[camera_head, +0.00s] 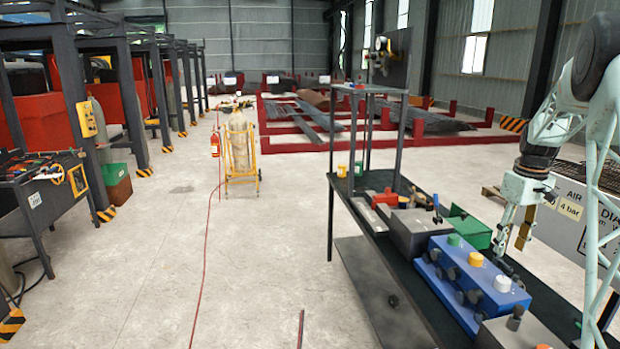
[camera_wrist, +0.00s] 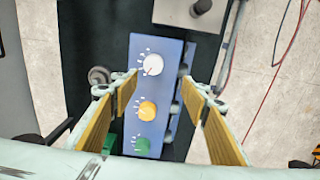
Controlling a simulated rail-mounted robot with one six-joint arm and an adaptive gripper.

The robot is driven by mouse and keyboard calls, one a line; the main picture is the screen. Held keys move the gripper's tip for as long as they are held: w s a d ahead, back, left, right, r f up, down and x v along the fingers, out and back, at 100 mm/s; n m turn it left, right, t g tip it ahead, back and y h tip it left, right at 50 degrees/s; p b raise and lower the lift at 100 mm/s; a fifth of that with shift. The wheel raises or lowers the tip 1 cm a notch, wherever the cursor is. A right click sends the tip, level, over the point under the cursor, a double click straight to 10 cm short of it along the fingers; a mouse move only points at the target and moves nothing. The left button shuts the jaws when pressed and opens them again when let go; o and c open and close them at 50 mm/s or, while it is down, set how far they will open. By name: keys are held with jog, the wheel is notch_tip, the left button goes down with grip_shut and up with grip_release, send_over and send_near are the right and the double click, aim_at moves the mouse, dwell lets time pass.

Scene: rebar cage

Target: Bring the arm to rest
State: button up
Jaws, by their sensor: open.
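My gripper (camera_head: 512,236) is open and empty. It hangs with its fingers down above the right side of the bench, to the right of the blue box (camera_head: 455,281). In the wrist view the yellow-padded fingers of my gripper (camera_wrist: 160,88) stand wide apart, with the blue box (camera_wrist: 150,108) below and between them. The box carries a white knob (camera_wrist: 152,64), an orange knob (camera_wrist: 147,111) and a green knob (camera_wrist: 142,146). The fingers touch none of them, as far as I can see.
The dark bench (camera_head: 348,195) also holds a grey box (camera_head: 409,235), a green open case (camera_head: 468,229) and small tools. A white sign panel (camera_head: 572,215) stands behind my gripper. Open concrete floor (camera_head: 270,230) lies left of the bench, crossed by a red hose (camera_head: 205,250).

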jog(key=s+a+r+t+b, duration=0.1)
jog(key=s+a+r, duration=0.5)
jog(key=a, duration=0.4)
jog(key=s+a+r+b, duration=0.2)
jog(key=s+a+r, duration=0.4)
jog(key=a, duration=0.4)
jog(key=s+a+r+t+b, duration=0.1)
jog(key=s+a+r, duration=0.55)
jog(key=a, duration=0.35)
jog(key=s+a+f+b, duration=0.1)
jog(key=s+a, duration=0.4)
jog(key=s, duration=0.6)
jog(key=s+a+f+m+t+b, duration=0.1)
jog(key=s+a+f+b, duration=0.1)
jog(key=s+a, duration=0.4)
jog(key=s+a+f+b, duration=0.1)
jog(key=s+a+f, duration=0.2)
jog(key=s, duration=1.2)
jog(key=shift+s+a+f+m+t, duration=0.3)
jog(key=shift+s+a+t, duration=0.1)
jog(key=shift+a, duration=0.85)
jog(key=shift+r, duration=0.1)
